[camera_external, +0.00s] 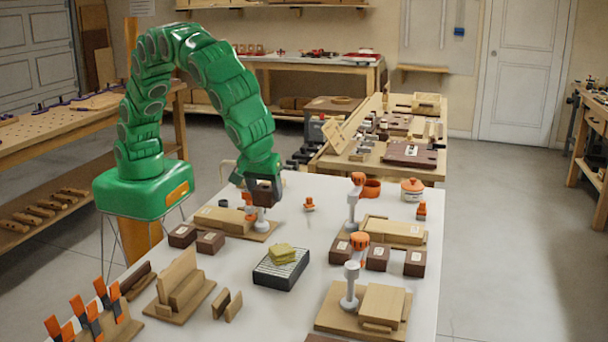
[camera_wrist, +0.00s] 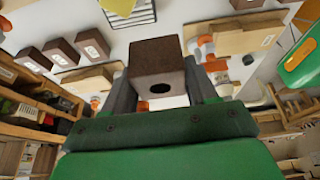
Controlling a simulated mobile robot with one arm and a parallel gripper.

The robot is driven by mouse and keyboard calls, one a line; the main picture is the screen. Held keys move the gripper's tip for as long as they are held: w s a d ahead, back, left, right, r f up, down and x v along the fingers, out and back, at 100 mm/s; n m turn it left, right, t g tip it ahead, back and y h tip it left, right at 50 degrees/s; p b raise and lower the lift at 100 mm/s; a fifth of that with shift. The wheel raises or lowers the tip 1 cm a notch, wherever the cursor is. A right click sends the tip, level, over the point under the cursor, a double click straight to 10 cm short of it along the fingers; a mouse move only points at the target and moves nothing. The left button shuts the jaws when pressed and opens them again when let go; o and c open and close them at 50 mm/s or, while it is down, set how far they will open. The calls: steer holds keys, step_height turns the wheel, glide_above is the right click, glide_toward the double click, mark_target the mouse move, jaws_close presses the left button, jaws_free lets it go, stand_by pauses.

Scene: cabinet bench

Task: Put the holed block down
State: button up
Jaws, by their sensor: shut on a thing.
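My gripper (camera_external: 262,186) hangs at the end of the green arm, over the left part of the white bench. It is shut on a dark brown holed block (camera_external: 264,198). In the wrist view the holed block (camera_wrist: 158,64) sits between the two fingers of my gripper (camera_wrist: 158,85), with a dark round hole in its near face. In the external view the block is just above or beside an orange-and-white clamp on a wooden base (camera_external: 232,222). I cannot tell whether the block touches anything below it.
Two dark labelled blocks (camera_external: 196,238) stand in front of the clamp base. More clamp fixtures (camera_external: 352,285) and dark blocks (camera_external: 378,258) stand at right. Bare bench (camera_external: 300,232) shows between them.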

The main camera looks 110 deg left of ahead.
steer(key=w+a, duration=0.4)
steer(key=a, duration=0.8)
steer(key=w+a, duration=0.4)
steer(key=a, duration=0.9)
steer(key=w+a, duration=0.4)
steer(key=a, duration=0.8)
steer(key=shift+w+a+f, duration=0.35)
steer(key=shift+w+f, duration=1.95)
steer(key=shift+f, duration=0.05)
steer(key=shift+w+a+f, duration=0.4)
steer(key=shift+w+f, duration=1.95)
steer(key=shift+f, duration=0.05)
steer(key=shift+w+a+f, duration=0.35)
steer(key=shift+w+f, duration=1.95)
steer(key=shift+f, duration=0.15)
steer(key=shift+w+f, duration=0.2)
steer(key=shift+f, duration=0.05)
steer(key=shift+f, duration=1.5)
